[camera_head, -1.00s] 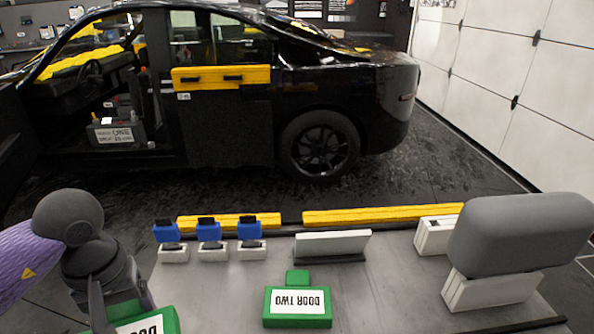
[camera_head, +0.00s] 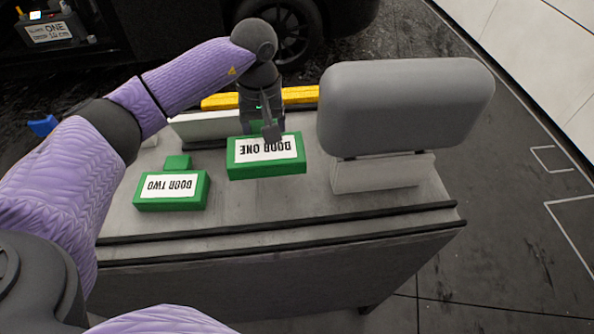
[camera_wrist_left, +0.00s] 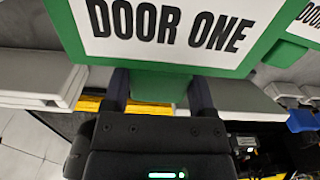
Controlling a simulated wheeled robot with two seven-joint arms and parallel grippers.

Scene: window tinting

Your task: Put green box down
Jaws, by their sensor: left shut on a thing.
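The green box labelled DOOR ONE (camera_head: 266,156) is at the middle of the head view, over the grey table (camera_head: 330,200). My left gripper (camera_head: 268,125) is shut on its green tab at the far side. The left wrist view shows both fingers (camera_wrist_left: 160,92) around the tab, with the box (camera_wrist_left: 265,45) beyond. I cannot tell whether the box touches the table or hangs just above it. A second green box labelled DOOR TWO (camera_head: 171,190) lies on the table to its left. My right gripper is not in view.
A grey padded block on a white base (camera_head: 405,105) stands close on the right. A white stand (camera_head: 205,126) and yellow strips (camera_head: 300,96) lie behind the held box. The table's front edge is nearer me, with bare table before it.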

